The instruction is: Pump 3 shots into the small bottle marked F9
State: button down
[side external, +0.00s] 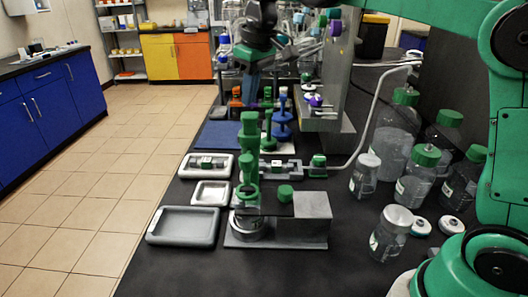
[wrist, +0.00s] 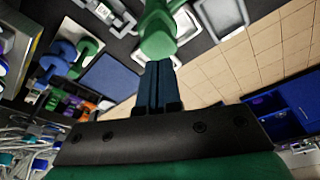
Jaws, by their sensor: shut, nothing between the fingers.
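My gripper (side external: 252,88) hangs above the bench, its two blue fingers pressed together and empty. In the wrist view the closed fingers (wrist: 158,88) point at a rounded green pump-like top (wrist: 159,32); whether they touch it I cannot tell. In the side view a tall green pump-like piece (side external: 249,130) stands below the gripper, above a green ring and a round grey holder (side external: 249,226) on a metal base. Small clear bottles stand to the right, one with a pale cap (side external: 366,176) and one nearer the front (side external: 390,234). No F9 mark is readable.
Larger green-capped bottles (side external: 423,172) crowd the right of the black bench. Grey trays (side external: 184,226) lie on its left edge. Blue pump-like pieces (side external: 282,118) and a blue mat (side external: 218,135) are behind. A metal stand (side external: 338,100) rises at the back.

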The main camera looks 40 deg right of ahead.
aim_at(250, 114)
jog(key=shift+f, duration=0.1)
jog(key=shift+f, duration=1.85)
jog(key=shift+r, duration=1.95)
notch_tip(250, 114, up, 6)
